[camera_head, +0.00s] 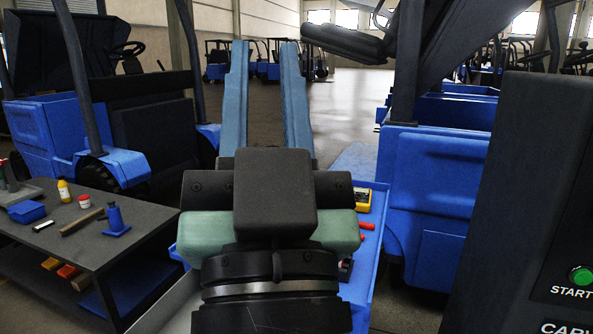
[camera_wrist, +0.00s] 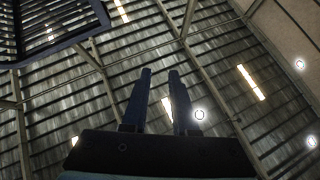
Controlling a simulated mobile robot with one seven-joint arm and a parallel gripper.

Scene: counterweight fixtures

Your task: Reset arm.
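My gripper (camera_head: 263,50) points up and away from me in the middle of the head view, its two long blue-grey fingers standing apart. It also shows in the wrist view (camera_wrist: 160,74), with the fingers apart and only the roof behind them. It is open and holds nothing. My wrist and its dark camera housing fill the lower middle of the head view and hide what lies behind them.
At the left, a dark workbench (camera_head: 92,240) holds bottles, a hammer and a blue tool. Behind my arm, a blue tray (camera_head: 373,195) carries a yellow meter (camera_head: 362,199). Blue forklifts (camera_head: 110,150) stand around. A dark panel with a green start button (camera_head: 582,275) is at right.

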